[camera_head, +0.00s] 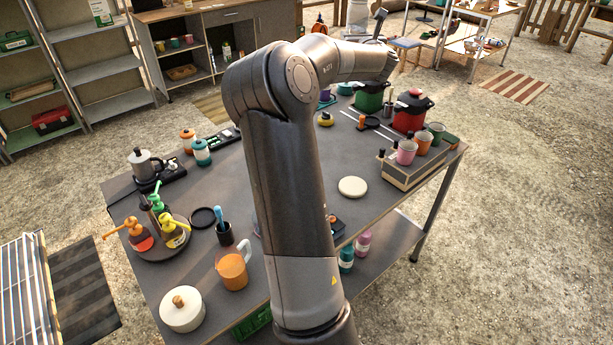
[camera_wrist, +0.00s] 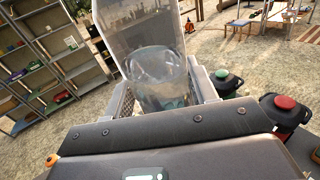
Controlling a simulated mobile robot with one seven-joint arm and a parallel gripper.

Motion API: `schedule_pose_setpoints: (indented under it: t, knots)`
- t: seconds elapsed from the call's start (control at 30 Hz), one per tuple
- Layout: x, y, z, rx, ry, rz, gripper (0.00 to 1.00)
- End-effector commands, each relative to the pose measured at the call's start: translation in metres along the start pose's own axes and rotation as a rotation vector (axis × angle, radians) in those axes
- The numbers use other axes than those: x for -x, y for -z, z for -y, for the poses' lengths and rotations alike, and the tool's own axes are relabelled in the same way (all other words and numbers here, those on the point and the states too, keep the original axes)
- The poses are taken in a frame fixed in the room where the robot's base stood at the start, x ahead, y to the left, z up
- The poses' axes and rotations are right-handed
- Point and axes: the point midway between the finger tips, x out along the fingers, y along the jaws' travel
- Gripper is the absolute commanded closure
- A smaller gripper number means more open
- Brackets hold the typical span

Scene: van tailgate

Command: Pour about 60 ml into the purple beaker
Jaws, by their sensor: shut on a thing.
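My gripper (camera_wrist: 165,95) is shut on a clear, see-through vessel (camera_wrist: 160,75) that stands between its fingers in the wrist view. A little bluish tint shows low in the vessel; I cannot tell how much liquid it holds. A larger translucent shape rises behind it, too unclear to name. In the head view my arm hides the gripper. A small purple thing (camera_head: 326,95) shows on the table just right of my arm, partly hidden; I cannot tell whether it is the purple beaker.
A green pot (camera_head: 370,96) and a red pot (camera_head: 409,112) stand at the table's far right. A rack with cups (camera_head: 412,170) stands near the right edge. An orange jug (camera_head: 232,270), a lidded white pot (camera_head: 182,309) and pump bottles (camera_head: 158,232) crowd the near left.

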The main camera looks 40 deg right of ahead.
Motion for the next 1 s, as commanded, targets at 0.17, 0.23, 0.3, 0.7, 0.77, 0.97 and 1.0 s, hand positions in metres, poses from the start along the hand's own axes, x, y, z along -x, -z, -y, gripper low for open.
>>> schedule_pose_setpoints:
  t: [0.17, 0.23, 0.3, 0.7, 0.77, 0.97, 1.0]
  knots:
    - [-0.011, 0.013, -0.014, 0.001, 0.077, -0.002, 0.80]
    - [-0.015, 0.018, -0.019, 0.002, 0.117, -0.002, 0.80]
    - [-0.018, 0.024, -0.024, 0.003, 0.158, -0.003, 0.80]
    - [-0.023, 0.040, -0.042, 0.008, 0.327, -0.003, 0.80]
    - [-0.023, 0.040, -0.044, 0.009, 0.341, -0.001, 0.80]
    - [-0.022, 0.043, -0.047, 0.009, 0.380, -0.002, 0.80]
    - [-0.022, 0.043, -0.048, 0.010, 0.386, -0.003, 0.80]
